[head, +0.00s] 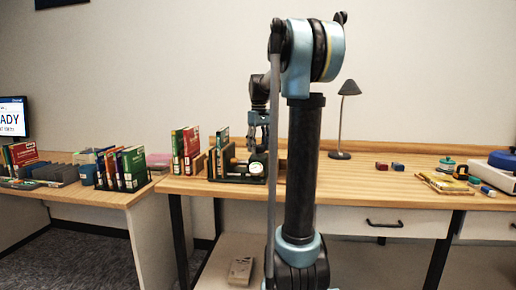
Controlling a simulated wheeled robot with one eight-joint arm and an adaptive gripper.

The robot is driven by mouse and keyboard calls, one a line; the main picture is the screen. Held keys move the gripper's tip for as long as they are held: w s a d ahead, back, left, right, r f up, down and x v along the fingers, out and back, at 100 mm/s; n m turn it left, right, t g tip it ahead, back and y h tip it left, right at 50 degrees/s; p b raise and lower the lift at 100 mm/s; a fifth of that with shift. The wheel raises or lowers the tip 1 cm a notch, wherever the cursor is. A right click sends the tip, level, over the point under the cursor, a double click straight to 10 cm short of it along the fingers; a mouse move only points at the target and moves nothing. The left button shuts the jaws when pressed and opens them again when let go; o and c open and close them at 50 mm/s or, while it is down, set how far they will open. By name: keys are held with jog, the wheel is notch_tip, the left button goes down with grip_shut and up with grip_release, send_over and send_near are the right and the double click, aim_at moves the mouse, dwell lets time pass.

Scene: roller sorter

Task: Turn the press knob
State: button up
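My gripper (259,146) points down at the back of the desk, just above a dark low stand (238,180). The stand has a small round whitish part (256,168) at its right, close below my gripper. I cannot tell whether this is the press knob or whether my gripper touches it. The fingers are too small and partly overlapped to tell if they are open or shut. My arm hides the desk just to the right of them.
Upright books (185,150) stand left of the stand. More books (122,168) and a monitor (14,118) are on the left desk. The desk's middle front is clear.

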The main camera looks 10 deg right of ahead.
jog(key=c, duration=0.4)
jog(key=shift+m, duration=0.3)
jog(key=m, duration=0.4)
jog(key=shift+m, duration=0.3)
jog(key=m, duration=1)
jog(key=shift+m, duration=0.4)
jog(key=m, duration=0.5)
jog(key=shift+m, duration=0.3)
